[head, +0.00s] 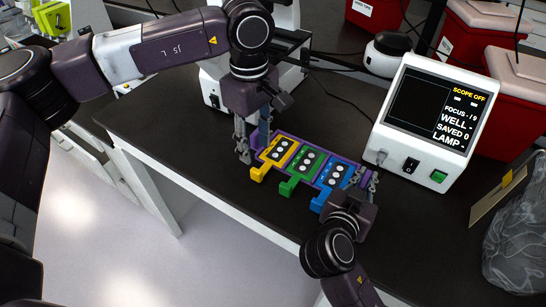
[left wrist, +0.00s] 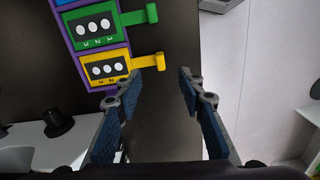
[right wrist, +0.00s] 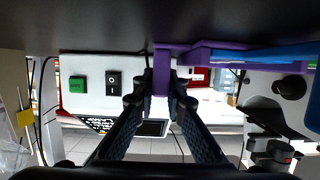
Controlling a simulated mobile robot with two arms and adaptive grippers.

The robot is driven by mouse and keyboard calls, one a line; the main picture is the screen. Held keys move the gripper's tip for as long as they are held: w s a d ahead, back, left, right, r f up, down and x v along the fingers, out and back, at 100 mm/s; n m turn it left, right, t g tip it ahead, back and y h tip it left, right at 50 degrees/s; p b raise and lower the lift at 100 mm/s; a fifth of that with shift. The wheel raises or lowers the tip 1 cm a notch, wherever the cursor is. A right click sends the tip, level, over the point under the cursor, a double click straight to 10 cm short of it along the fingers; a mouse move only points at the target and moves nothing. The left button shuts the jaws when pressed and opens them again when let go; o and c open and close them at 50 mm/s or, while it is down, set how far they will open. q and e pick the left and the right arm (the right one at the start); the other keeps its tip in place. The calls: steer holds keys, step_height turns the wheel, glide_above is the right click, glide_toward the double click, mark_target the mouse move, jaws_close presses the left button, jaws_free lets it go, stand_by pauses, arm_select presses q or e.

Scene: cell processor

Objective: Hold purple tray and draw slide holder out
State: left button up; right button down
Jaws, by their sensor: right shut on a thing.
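The purple tray (head: 316,153) lies on the dark bench with a yellow slide holder (head: 276,152), a green slide holder (head: 303,165) and a blue slide holder (head: 331,178) side by side in it. Each has a handle jutting toward the bench's front edge. My right gripper (head: 366,179) is shut on the tray's purple end tab (right wrist: 161,70) at the right end. My left gripper (head: 252,138) is open and empty at the tray's left end. In the left wrist view, the yellow handle (left wrist: 147,62) is beside one fingertip of my left gripper (left wrist: 174,72), not between the fingers.
A white device with a screen (head: 423,125) stands behind the tray's right end. A microscope (head: 282,65) stands behind my left gripper. Red bins (head: 520,95) and a clear bag (head: 518,245) are at the right. The bench front edge (head: 215,203) is close to the handles.

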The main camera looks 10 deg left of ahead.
mark_target(256, 170)
arm_select(q)
steer(key=shift+f+n, duration=0.1)
steer(key=shift+n, duration=0.5)
steer(key=shift+f, duration=4.5)
jaws_close()
